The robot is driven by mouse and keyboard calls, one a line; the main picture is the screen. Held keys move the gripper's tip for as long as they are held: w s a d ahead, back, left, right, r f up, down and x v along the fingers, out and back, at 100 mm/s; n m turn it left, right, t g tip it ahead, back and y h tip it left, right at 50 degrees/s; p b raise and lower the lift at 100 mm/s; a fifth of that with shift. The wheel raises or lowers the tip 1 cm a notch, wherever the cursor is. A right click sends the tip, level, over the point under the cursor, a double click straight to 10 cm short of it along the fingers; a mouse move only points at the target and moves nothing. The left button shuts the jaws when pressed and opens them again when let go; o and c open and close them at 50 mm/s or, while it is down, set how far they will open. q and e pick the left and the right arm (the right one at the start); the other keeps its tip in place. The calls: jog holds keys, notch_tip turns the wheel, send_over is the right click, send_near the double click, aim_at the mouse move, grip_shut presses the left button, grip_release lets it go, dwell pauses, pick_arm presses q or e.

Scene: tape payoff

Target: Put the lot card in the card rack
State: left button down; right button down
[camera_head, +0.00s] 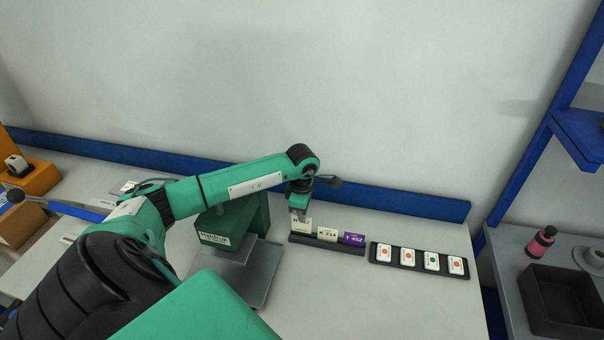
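The card rack (314,243) is a long dark holder on the table, right of centre. A cream card (303,226) with dark print stands upright at its left end; I take it for the lot card, but its print is partly covered. My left gripper (299,214) points down at this card's top edge, and its fingertips overlap the card. The fingers are too small to show whether they grip it. A cream card marked K 214 (327,234) and a purple card marked T 452 (353,239) stand to its right in the rack. My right gripper is not in view.
A dark tray (419,260) with several white dotted tiles lies right of the rack. A green machine (228,225) with a grey plate stands left. A blue rail (400,204) runs behind. A red bottle (541,241) and dark bin (565,304) are far right. The front table is clear.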

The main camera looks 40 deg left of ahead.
aim_at(302, 232)
pick_arm(q)
notch_tip(302, 232, down, 2)
jog(key=shift+f+p, duration=0.25)
jog(key=shift+p, duration=0.2)
jog(key=shift+f, duration=0.35)
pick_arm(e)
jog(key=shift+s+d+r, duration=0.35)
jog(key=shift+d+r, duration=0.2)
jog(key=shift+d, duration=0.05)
pick_arm(q)
jog(key=c, duration=2.1)
grip_release()
jog(key=shift+f, duration=0.15)
jog(key=shift+c, duration=0.2)
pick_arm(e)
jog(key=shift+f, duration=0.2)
pick_arm(q)
jog(key=o, duration=0.4)
jog(key=shift+o, duration=0.2)
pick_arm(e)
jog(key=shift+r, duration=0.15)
